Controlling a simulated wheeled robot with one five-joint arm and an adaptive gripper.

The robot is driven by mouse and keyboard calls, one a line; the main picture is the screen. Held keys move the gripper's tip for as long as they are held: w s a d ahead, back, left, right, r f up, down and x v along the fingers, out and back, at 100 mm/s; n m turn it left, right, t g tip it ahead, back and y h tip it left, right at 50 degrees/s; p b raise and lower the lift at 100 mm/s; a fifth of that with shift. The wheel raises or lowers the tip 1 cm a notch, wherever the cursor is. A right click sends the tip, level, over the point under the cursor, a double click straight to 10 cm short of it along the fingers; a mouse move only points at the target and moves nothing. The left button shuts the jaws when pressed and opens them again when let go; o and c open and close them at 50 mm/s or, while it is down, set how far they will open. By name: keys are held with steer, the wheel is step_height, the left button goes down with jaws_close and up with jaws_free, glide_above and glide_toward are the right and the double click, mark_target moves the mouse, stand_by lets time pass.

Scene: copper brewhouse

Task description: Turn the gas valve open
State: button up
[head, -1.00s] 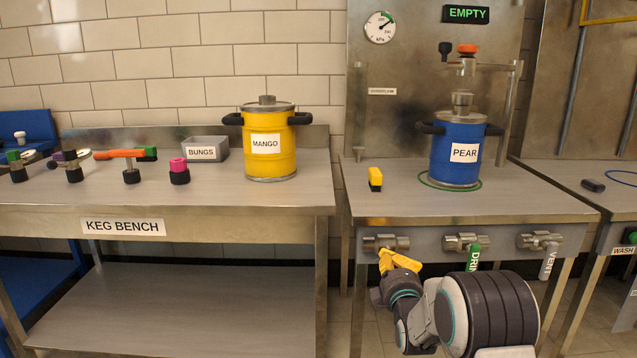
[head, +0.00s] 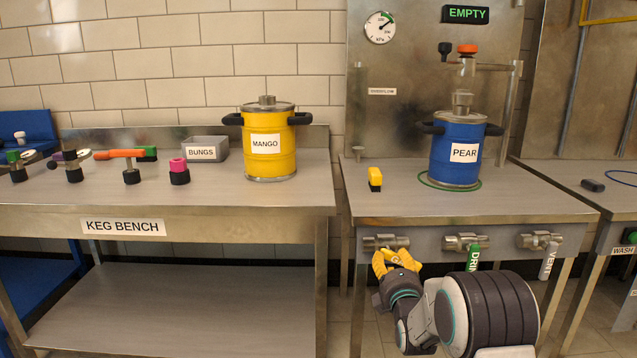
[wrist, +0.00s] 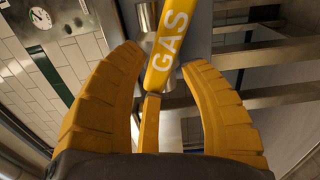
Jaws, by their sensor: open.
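The gas valve's metal body (head: 384,242) sits on the front apron of the keg stand, leftmost of three valves. Its yellow lever, lettered GAS (wrist: 166,48), runs down between my fingers in the wrist view. In the head view my fingers mostly hide the lever. My gripper (head: 395,257) is open just below the valve body. In the wrist view my gripper (wrist: 166,64) has one finger on each side of the lever. The left fingertip looks close to the lever; I cannot tell whether either finger touches it.
The green DRAIN valve (head: 474,256) and pale VENT valve (head: 548,262) are right of the gas valve, above my arm. The blue PEAR keg (head: 446,151) stands on the stand (head: 500,208). The keg bench (head: 230,196) is to the left, past a gap.

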stand_by(0.3)
steer(key=shift+s, duration=3)
steer(key=shift+s, duration=0.1)
steer(key=s, duration=0.6)
steer(key=s+r+m+g+p, duration=0.3)
steer(key=s+r+m+p, duration=0.15)
steer(key=r+p, duration=0.55)
steer(key=s+r+m+g+p, duration=0.3)
steer(key=s+r+m+p, duration=0.15)
steer(key=r+p, duration=0.55)
steer(key=s+r+m+g+p, duration=0.4)
steer(key=s+r+m+p, duration=0.1)
steer(key=s+r+p, duration=0.5)
steer(key=s+r+m+g+p, duration=0.4)
steer(key=s+r+p, duration=0.5)
steer(key=s+p, duration=0.3)
steer(key=s+m, duration=0.1)
steer(key=s, duration=0.1)
steer(key=shift+s+r+g, duration=0.3)
steer(key=shift+r, duration=0.1)
